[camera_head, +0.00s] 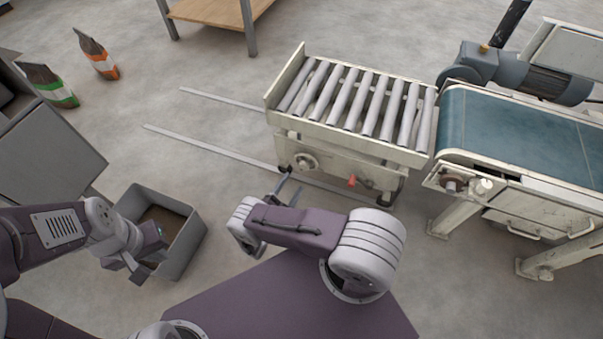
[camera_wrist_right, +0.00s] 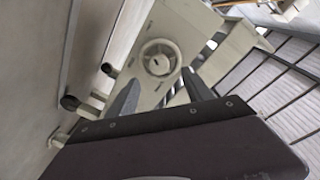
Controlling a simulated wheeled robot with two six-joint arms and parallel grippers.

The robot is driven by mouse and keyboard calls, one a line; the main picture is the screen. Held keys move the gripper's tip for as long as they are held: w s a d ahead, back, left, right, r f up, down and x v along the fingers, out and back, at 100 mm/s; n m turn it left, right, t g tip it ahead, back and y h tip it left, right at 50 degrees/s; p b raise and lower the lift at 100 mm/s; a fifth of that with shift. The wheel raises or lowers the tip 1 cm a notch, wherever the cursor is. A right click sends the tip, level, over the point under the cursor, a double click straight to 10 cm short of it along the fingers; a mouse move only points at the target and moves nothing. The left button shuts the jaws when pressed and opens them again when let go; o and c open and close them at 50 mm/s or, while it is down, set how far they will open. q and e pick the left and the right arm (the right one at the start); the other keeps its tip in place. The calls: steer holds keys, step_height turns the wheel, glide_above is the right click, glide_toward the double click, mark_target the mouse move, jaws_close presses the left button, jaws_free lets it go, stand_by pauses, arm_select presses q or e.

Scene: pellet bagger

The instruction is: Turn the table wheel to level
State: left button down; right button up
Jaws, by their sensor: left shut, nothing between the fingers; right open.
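The roller table (camera_head: 350,100) stands at centre right on rails, its row of rollers tilted down to the right. Its wheel (camera_head: 305,161), a pale round handwheel, is on the near side of the frame under the rollers. It also shows in the right wrist view (camera_wrist_right: 160,60), between and beyond the fingertips. My right gripper (camera_head: 288,187) is open and empty, just short of the wheel with a gap that I cannot measure. My left gripper (camera_head: 137,271) is shut and empty, over the near edge of the grey bin at the left.
A blue belt conveyor (camera_head: 520,135) with a motor (camera_head: 525,75) stands right of the table. Floor rails (camera_head: 215,148) run left from it. The grey bin (camera_head: 183,245) is at lower left. Two bags (camera_head: 98,55) stand at upper left. A red part (camera_head: 352,181) sits low on the table frame.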

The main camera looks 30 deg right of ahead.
mark_target(303, 168)
steer(key=b+x, duration=0.1)
steer(key=x, duration=0.5)
steer(key=shift+w+d+f, duration=0.1)
steer(key=shift+w+d, duration=0.1)
steer(key=shift+d, duration=0.1)
steer(key=shift+w+d, duration=0.3)
steer(key=shift+d, duration=0.15)
jaws_close()
steer(key=shift+m, duration=0.3)
